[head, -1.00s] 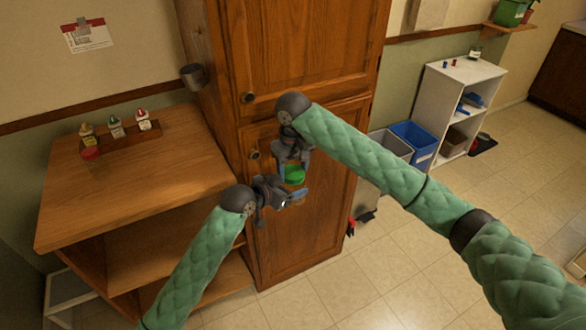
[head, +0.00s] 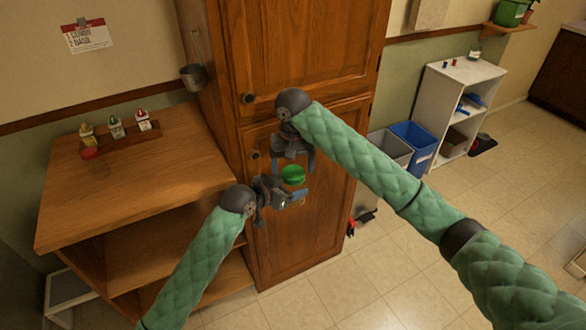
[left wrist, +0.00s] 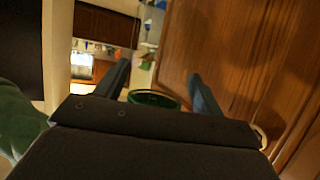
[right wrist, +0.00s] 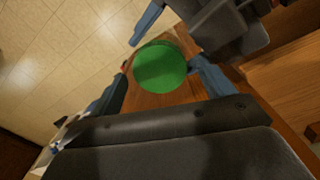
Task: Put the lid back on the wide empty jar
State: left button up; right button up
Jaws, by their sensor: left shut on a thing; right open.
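A round green lid (head: 293,175) is held up in front of the wooden cabinet. In the right wrist view, the lid (right wrist: 160,66) lies over what looks like a clear jar's rim; whether it sits flush I cannot tell. My left gripper (head: 291,194) is shut on the clear jar just below the lid; the jar's body is barely visible. In the left wrist view, a dark green round edge (left wrist: 153,98) shows between its fingers. My right gripper (head: 293,163) is open just above the lid, its fingers on either side and apart from it.
The tall cabinet (head: 300,60) stands close behind both grippers. Bins (head: 413,140) and a white shelf (head: 450,95) stand right.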

jog(key=shift+r, duration=1.8)
jog(key=shift+c, duration=0.3)
jog(key=shift+r, duration=0.1)
jog(key=w+d+r+t+h, duration=0.15)
jog(key=w+r, duration=0.25)
jog(key=r, duration=0.4)
jog(key=s+f+n, duration=0.1)
jog(key=n, duration=0.2)
jog(key=s+f+n+g, duration=0.1)
jog(key=f+n, duration=0.1)
jog(key=n, duration=0.2)
jog(key=s+f+n, duration=0.1)
jog(key=n, duration=0.3)
jog(key=shift+s+f+y, duration=0.25)
jog(key=shift+f, duration=0.05)
jog(key=n, duration=0.2)
jog(key=shift+s+a+n+g+y, duration=0.25)
jog(key=shift+a+n+y, duration=0.05)
jog(key=shift+a+n, duration=0.25)
jog(key=shift+n, duration=0.7)
jog(key=shift+a+n, duration=0.15)
jog(key=shift+n, duration=0.7)
